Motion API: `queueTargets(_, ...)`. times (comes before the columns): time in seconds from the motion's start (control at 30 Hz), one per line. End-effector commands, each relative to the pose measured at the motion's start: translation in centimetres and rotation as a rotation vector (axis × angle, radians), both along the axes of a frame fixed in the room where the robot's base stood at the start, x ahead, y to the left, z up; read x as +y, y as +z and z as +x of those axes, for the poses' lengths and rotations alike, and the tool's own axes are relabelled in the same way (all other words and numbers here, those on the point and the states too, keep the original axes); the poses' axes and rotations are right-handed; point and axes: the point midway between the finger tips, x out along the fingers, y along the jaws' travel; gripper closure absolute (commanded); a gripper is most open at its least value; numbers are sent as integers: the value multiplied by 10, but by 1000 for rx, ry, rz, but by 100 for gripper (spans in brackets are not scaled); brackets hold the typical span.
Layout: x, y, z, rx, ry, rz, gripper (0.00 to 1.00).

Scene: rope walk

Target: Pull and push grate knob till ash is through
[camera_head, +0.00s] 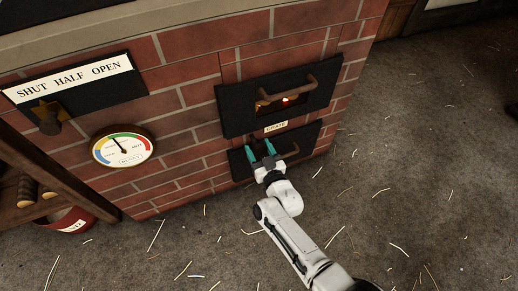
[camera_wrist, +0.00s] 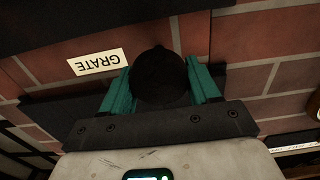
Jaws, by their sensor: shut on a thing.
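The grate knob (camera_wrist: 160,78) is a dark round knob between the two teal fingers of my gripper (camera_head: 260,147), which is shut on it. In the head view the fingers hide the knob. A small white label reading GRATE (camera_head: 276,126) is on the brick front just above the fingers; it shows upside down in the wrist view (camera_wrist: 98,62). A dark lower panel (camera_head: 303,143) lies behind my gripper. The black fire door (camera_head: 238,117) above has a handle and an orange glow in its opening. No ash can be made out.
A round gauge (camera_head: 123,146) and a SHUT HALF OPEN plate (camera_head: 75,82) with a knob are on the brick wall to the left. A wooden rack (camera_head: 52,172) and red bucket (camera_head: 72,220) stand at lower left. The straw-strewn floor (camera_head: 430,150) is open to the right.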

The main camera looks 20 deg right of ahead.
Motion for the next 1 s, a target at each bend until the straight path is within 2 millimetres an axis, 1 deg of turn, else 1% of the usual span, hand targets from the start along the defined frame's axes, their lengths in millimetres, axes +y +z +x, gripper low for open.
queueTargets(0.03, 0, 0, 0, 0, 0, 0, 56)
queueTargets(0.4, 0, 0, 0, 0, 0, 0, 92)
queueTargets(0.43, 0, 0, 0, 0, 0, 0, 94)
queueTargets(0.5, 0, 0, -2, 1, 0, 0, 94)
queueTargets(0.57, 0, 1, -9, 3, 0, 0, 94)
queueTargets(0.8, 0, 2, -53, 4, 1, -1, 94)
queueTargets(0.9, 0, 1, -62, 2, 1, 0, 94)
queueTargets(1.0, 0, 0, -64, 1, 1, 0, 94)
